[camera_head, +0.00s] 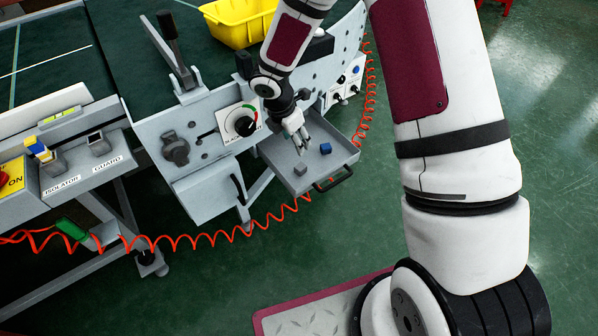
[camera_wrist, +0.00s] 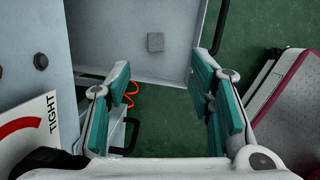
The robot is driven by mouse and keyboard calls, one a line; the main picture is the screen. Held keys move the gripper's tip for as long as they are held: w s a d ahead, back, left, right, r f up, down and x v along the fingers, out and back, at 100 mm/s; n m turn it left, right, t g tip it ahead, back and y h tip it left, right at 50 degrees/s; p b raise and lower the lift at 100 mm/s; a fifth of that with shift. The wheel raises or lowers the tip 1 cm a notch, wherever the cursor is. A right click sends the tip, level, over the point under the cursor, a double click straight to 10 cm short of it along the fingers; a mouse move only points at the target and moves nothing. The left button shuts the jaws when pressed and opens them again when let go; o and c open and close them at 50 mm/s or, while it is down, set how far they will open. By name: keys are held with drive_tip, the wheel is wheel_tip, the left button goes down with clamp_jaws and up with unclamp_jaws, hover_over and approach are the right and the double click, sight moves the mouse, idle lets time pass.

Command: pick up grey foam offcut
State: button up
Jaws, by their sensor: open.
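The grey foam offcut (camera_head: 300,169) is a small grey block lying in the open metal tray (camera_head: 342,160), towards its left side in the head view. In the wrist view the offcut (camera_wrist: 155,42) shows as a small grey square, beyond and between my fingertips. My gripper (camera_head: 297,139) is above the tray, just up from the offcut in the picture, and does not touch it. The teal finger pads (camera_wrist: 160,72) are spread apart with nothing between them.
A blue block (camera_head: 326,148) lies in the tray, right of the offcut. The tray has low walls and a black handle (camera_head: 333,180). A panel with a dial (camera_head: 240,123) stands close on the left. A coiled red hose (camera_head: 205,238) runs below. A yellow bin (camera_head: 238,25) stands on the conveyor.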

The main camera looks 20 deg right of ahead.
drive_tip(key=b, duration=0.3)
hover_over(300, 167)
drive_tip(key=s+a, duration=0.1)
wheel_tip(300, 167, down, 9)
drive_tip(key=shift+f, duration=0.1)
drive_tip(key=shift+a+b+x, duration=0.15)
drive_tip(key=shift+b+x, duration=0.45)
drive_tip(key=shift+x, duration=0.9)
drive_tip(key=shift+a+b+x, duration=0.15)
drive_tip(key=shift+b+x, duration=0.45)
drive_tip(key=shift+x, duration=0.9)
drive_tip(key=shift+w, duration=0.1)
drive_tip(key=c, duration=0.8)
